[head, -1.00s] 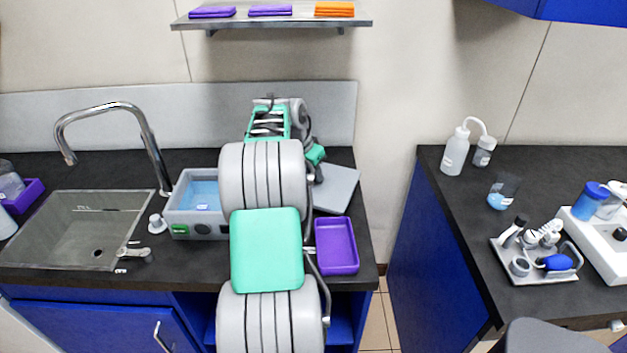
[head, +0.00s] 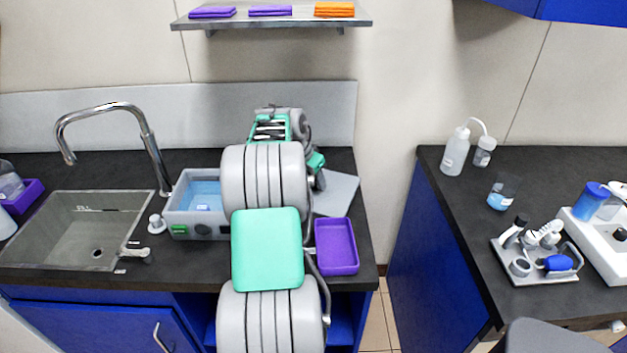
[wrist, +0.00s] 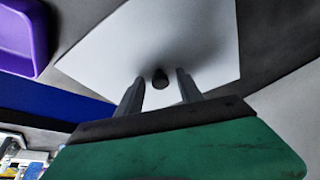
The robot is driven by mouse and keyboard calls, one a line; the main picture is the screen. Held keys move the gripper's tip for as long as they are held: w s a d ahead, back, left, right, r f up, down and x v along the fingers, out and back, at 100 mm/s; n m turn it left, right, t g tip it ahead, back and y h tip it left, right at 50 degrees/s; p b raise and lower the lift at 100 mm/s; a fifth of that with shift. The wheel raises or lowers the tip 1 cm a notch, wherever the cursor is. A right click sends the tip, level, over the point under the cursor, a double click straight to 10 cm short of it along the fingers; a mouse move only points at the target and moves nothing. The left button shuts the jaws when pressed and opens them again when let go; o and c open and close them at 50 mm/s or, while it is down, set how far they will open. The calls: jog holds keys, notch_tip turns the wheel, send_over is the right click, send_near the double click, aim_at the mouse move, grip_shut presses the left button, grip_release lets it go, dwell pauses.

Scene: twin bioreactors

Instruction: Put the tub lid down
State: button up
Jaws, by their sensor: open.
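The tub lid (head: 337,194) is a flat light-grey plate lying on the dark counter, right of the tub. In the wrist view the lid (wrist: 195,35) shows with a small dark knob (wrist: 160,78) on it. My gripper (wrist: 159,80) is open, with one finger on each side of the knob and a gap to each. The tub (head: 196,232) is a grey bath with blue liquid and no lid over its visible part. My arm hides its right side and part of the lid. My gripper's fingers are hidden in the head view.
A purple tray (head: 337,246) lies in front of the lid near the counter's front edge. A sink (head: 75,230) with a tall tap (head: 150,150) is at the left. A gap of floor separates this counter from the right-hand counter (head: 560,160). A shelf (head: 272,22) hangs above.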

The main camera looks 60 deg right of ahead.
jog(key=v, duration=1.2)
jog(key=w+a+n+t, duration=0.1)
jog(key=w+a+n, duration=0.25)
jog(key=a, duration=0.55)
jog(key=w+a+n+t+y, duration=0.1)
jog(key=w+a+n, duration=0.2)
jog(key=w+a, duration=0.35)
jog(key=w+a+n+t, duration=0.15)
jog(key=a+n, duration=0.25)
jog(key=a, duration=0.6)
jog(key=s+a+f+n+y, duration=0.1)
jog(key=s+a+f+n, duration=0.1)
jog(key=a, duration=0.7)
jog(key=s+a+f+n+y, duration=0.1)
jog(key=s+a+f+n, duration=0.1)
jog(key=a+n, duration=0.3)
jog(key=s+a+f+n+y, duration=0.1)
jog(key=s+a+f+n, duration=0.2)
jog(key=a, duration=0.9)
jog(key=shift+a+f, duration=0.3)
jog(key=shift+a, duration=0.05)
